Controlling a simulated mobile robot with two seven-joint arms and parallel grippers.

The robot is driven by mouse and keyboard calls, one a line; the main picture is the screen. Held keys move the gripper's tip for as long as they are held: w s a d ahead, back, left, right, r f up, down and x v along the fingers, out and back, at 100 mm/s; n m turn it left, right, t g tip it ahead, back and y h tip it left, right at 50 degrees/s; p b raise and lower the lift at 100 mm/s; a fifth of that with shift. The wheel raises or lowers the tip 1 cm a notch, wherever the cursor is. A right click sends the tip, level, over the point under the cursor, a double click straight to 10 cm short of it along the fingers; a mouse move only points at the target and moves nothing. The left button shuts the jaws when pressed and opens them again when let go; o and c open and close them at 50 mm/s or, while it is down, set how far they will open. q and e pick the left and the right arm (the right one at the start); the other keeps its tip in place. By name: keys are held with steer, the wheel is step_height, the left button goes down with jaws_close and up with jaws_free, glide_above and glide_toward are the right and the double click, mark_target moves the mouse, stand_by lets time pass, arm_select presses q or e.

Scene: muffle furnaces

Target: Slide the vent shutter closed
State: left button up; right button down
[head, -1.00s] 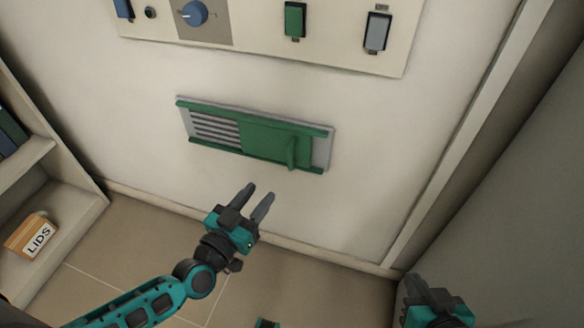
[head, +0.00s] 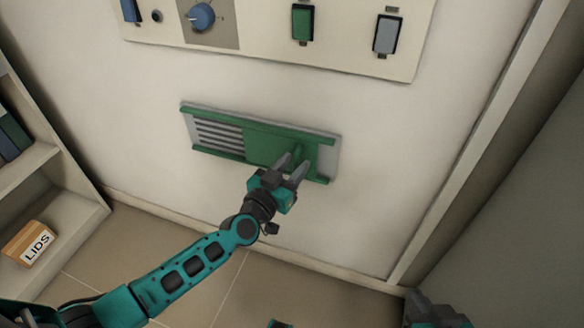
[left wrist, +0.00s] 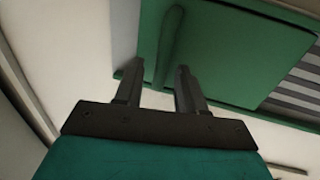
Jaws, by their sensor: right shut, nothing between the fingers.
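The vent shutter is a green sliding panel (head: 262,142) in a green-railed frame low on the wall; it also shows in the left wrist view (left wrist: 225,45). Dark slots (head: 214,134) are uncovered at its left, and a bare grey strip (head: 327,158) shows at its right. An upright green handle (head: 299,153) stands out near the panel's right end. My left gripper (head: 294,162) is open at the handle. In the left wrist view its fingertips lie on either side of the handle's lower end (left wrist: 171,42); contact cannot be told. My right gripper (head: 438,308) is shut and empty at bottom right, partly cut off.
A control panel (head: 340,50) with a blue knob (head: 201,16) and rocker switches is above the vent. A shelf (head: 75,215) with a box marked LIDS (head: 31,244) stands at left. A grey surface (head: 510,200) rises at right. The wall around the vent is clear.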

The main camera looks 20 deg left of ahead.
arm_select(q)
jaws_close()
stand_by(0.3)
stand_by(0.4)
